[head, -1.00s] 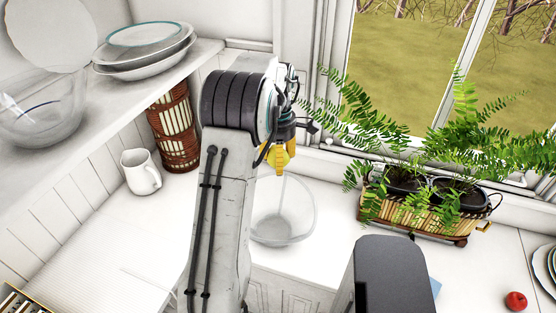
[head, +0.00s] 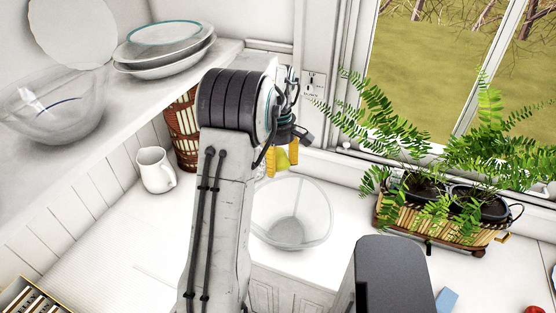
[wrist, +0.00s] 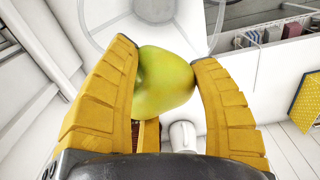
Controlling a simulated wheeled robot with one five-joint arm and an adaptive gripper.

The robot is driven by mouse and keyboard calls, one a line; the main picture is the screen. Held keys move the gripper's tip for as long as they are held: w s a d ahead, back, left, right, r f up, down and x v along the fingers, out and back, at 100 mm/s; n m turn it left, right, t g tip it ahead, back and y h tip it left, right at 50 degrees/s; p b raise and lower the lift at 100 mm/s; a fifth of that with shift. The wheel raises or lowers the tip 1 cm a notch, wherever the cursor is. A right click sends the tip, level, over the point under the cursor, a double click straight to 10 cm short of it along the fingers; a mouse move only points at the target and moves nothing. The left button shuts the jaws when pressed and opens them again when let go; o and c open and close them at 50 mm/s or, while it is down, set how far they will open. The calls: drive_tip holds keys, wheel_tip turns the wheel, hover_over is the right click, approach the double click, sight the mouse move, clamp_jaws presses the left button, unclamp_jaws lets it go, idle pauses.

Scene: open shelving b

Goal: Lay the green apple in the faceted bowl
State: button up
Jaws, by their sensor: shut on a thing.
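The green apple (wrist: 163,82) is held between the two yellow fingers of my gripper (wrist: 168,80) in the wrist view. In the head view my gripper (head: 283,160) hangs at the end of my arm, with a small part of the apple (head: 282,159) showing between the fingers. A clear glass bowl (head: 305,215) stands on the white counter, below and slightly right of my gripper. It looks empty. In the wrist view the bowl (wrist: 207,12) shows at the top, beyond the apple. The apple is above the counter and apart from the bowl's bottom.
Another clear bowl (head: 55,112) and stacked plates (head: 163,50) are on the upper shelf at left. A white pitcher (head: 155,170) and a woven red-brown vase (head: 184,130) stand beneath it. A fern planter (head: 440,222) is at right. A red apple (head: 536,309) is at the lower right edge.

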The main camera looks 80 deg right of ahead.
wheel_tip(320, 180, down, 10)
drive_tip(key=b, duration=0.6)
drive_tip(key=shift+r+b, duration=0.2)
drive_tip(key=shift+b, duration=0.2)
drive_tip(key=shift+f, duration=0.2)
wheel_tip(320, 180, down, 11)
drive_tip(key=b, duration=0.8)
drive_tip(key=shift+f+b, duration=0.2)
drive_tip(key=shift+b, duration=0.15)
idle(1.4)
drive_tip(key=shift+f+b, duration=1.35)
drive_tip(key=shift+f, duration=0.5)
idle(1.5)
